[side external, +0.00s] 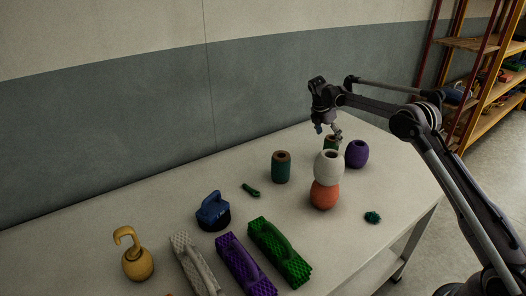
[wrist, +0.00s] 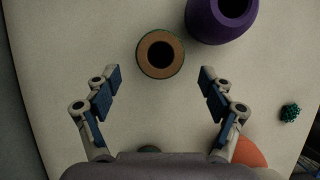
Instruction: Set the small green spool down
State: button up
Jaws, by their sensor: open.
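The small green spool (side external: 331,141) stands on the table near its far edge, partly hidden behind the white float. In the wrist view the spool (wrist: 160,54) shows from above, upright, with a brown top, a dark hole and a thin green rim. My gripper (side external: 328,130) is above it, fingers pointing down. In the wrist view my gripper (wrist: 160,75) is open, with a finger on each side, clear gaps to the spool and nothing held. A larger green spool (side external: 281,169) with a brown top stands to the left.
A white float (side external: 329,165) sits on an orange float (side external: 323,196) close by. A purple float (side external: 356,154) stands to the right. A dark green tuft (side external: 372,217) lies near the right edge. Brushes, a blue handled object (side external: 213,212) and a yellow hook (side external: 137,259) are nearer the camera.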

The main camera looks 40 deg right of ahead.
aim_at(331, 147)
jog(key=x, duration=0.7)
jog(key=c, duration=1.3)
